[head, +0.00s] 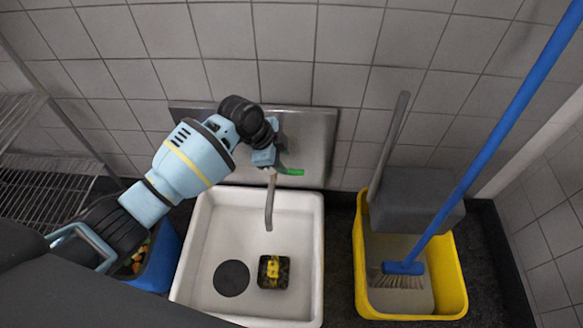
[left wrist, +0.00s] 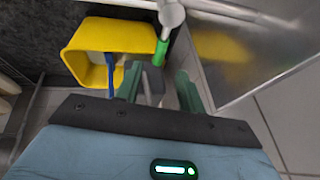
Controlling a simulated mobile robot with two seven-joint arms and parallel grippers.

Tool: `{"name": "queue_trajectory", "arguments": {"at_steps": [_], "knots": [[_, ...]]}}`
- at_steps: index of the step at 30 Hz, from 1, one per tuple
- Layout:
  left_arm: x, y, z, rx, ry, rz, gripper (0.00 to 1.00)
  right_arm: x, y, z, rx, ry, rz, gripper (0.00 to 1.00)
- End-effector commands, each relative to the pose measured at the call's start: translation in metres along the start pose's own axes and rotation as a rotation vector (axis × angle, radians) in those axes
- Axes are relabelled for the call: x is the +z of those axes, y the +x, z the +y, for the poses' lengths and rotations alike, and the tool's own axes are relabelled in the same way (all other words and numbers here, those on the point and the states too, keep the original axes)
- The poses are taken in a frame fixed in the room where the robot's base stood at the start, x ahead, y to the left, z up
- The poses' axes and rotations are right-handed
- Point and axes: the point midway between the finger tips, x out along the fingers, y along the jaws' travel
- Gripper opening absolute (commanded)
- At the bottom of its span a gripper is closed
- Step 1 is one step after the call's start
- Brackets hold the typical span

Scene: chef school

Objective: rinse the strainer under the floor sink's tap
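The white floor sink (head: 314,245) stands on the floor against the tiled wall. A small square black-and-yellow piece (head: 273,272), which looks like the strainer, lies in it below and slightly right of the spout. A dark round drain (head: 231,278) is to its left. The tap's grey spout (head: 269,205) hangs over the basin; I see no water. The tap's green lever (head: 294,172) also shows in the left wrist view (left wrist: 160,48). My left gripper (head: 277,164) is at the tap, fingers apart around empty space in the wrist view (left wrist: 158,75), beside the lever. My right gripper is out of view.
A yellow mop bucket (head: 461,268) with a grey wringer stands right of the sink. A blue-handled broom (head: 490,146) leans across it. A blue bin (head: 165,255) with scraps is left of the sink. Wire shelving (head: 40,170) stands at far left.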

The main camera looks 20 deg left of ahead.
Motion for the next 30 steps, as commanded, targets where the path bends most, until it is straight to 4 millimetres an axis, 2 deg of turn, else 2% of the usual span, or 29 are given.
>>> {"name": "queue_trajectory", "arguments": {"at_steps": [3, 10, 15, 23, 25, 30], "knots": [[0.000, 0.022, 0.002, 0.003, 0.000, -0.001, 0.39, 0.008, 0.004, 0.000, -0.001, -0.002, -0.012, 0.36], [0.001, 0.052, 0.001, 0.002, -0.001, 0.000, 0.39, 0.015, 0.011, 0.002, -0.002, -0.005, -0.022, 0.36], [0.000, 0.062, 0.000, -0.001, 0.000, 0.001, 0.39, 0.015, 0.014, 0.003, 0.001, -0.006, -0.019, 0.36], [0.000, 0.063, 0.000, -0.002, 0.000, 0.000, 0.39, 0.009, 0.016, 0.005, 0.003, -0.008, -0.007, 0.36], [0.000, 0.063, 0.000, -0.001, 0.000, 0.000, 0.34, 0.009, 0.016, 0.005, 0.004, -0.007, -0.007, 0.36], [0.000, 0.063, 0.000, -0.001, 0.000, 0.000, 0.11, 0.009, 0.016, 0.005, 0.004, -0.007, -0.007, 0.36]]}}
